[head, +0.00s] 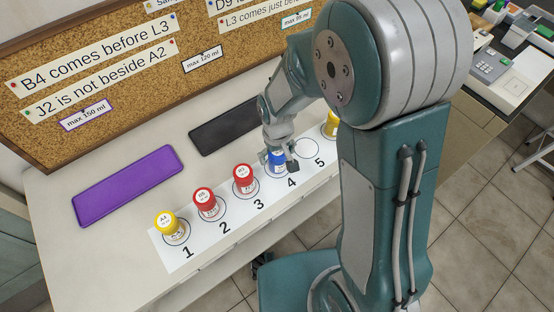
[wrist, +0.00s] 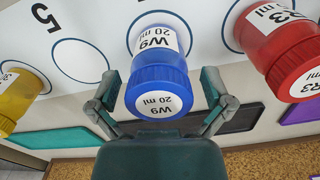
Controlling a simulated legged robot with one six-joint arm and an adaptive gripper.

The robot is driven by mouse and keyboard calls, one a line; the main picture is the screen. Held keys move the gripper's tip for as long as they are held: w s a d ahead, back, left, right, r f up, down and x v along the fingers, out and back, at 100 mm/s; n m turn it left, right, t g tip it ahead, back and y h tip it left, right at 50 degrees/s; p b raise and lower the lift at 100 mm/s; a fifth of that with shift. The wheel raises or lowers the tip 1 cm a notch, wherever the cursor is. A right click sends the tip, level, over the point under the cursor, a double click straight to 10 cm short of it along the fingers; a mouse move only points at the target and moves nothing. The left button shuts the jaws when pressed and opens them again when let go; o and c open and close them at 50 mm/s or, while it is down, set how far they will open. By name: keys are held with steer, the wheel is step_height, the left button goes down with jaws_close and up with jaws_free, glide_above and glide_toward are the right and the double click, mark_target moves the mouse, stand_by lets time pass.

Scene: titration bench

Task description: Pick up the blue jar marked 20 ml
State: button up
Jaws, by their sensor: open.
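The blue jar (wrist: 158,80) has a white label reading W9, 20 ml, on its side and lid in the wrist view. It stands upright on the circle marked 4 of the white strip; in the head view the jar (head: 277,158) is partly hidden by my gripper. My gripper (head: 279,158) is open around it. In the wrist view the two fingers of my gripper (wrist: 158,102) are spread on either side of the jar, with little room between. I cannot tell whether either finger touches the jar.
Red jars (head: 244,179) (head: 206,204) stand on circles 3 and 2, a yellow jar (head: 170,227) on 1. Another yellow jar (head: 331,125) stands beyond empty circle 5 (head: 307,148). Purple (head: 127,186) and black (head: 223,126) mats lie behind, before the corkboard (head: 100,60).

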steer(key=c, duration=1)
steer(key=shift+c, duration=0.2)
